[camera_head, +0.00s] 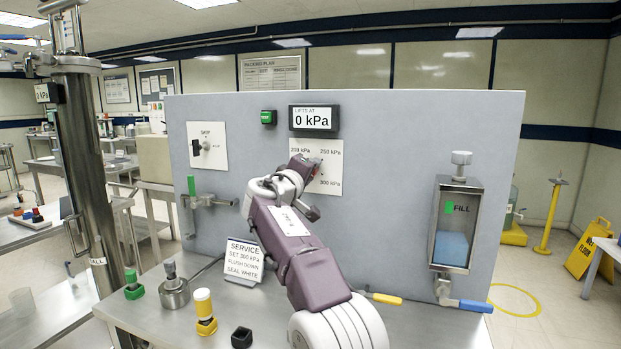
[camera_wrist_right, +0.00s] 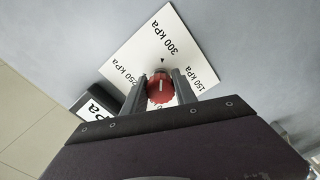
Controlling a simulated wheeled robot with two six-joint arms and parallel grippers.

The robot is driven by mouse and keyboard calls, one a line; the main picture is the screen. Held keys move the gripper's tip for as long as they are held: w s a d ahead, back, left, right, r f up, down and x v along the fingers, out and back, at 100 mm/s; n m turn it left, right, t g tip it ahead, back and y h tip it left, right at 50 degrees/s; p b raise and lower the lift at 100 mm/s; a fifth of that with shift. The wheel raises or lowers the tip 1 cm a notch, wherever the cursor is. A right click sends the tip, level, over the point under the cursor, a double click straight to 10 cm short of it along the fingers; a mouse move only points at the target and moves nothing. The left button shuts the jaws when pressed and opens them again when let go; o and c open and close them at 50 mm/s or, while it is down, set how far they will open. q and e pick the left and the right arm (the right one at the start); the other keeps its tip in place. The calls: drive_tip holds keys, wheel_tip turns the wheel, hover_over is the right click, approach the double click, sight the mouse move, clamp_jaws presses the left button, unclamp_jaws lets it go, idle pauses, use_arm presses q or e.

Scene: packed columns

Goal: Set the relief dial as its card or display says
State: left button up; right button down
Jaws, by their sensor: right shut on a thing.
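The relief dial is a red knob (camera_wrist_right: 160,88) on a white plate (camera_head: 328,180), marked 300, 250 and 150 kPa in the right wrist view. A white line on the knob points roughly toward the small black mark and 300 kPa. My right gripper (camera_head: 306,166) is shut on the knob, a finger on each side; it also shows in the wrist view (camera_wrist_right: 160,90). The service card (camera_head: 243,262) reads SET 300 kPa, FLUSH DOWN, SEAL WHITE. The display (camera_head: 314,118) reads LIFTS AT 0 kPa. My left gripper is not in view.
A selector switch (camera_head: 207,145) and a green-handled valve (camera_head: 208,200) are left of the dial. A FILL tank (camera_head: 455,222) with blue contents is at right.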

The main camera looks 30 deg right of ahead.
drive_tip(key=shift+m, duration=0.4)
idle(0.3)
drive_tip(key=c, duration=1)
unclamp_jaws()
drive_tip(key=shift+b, duration=0.3)
drive_tip(key=b+v, duration=0.2)
drive_tip(key=v, duration=0.7)
drive_tip(key=shift+b, duration=0.4)
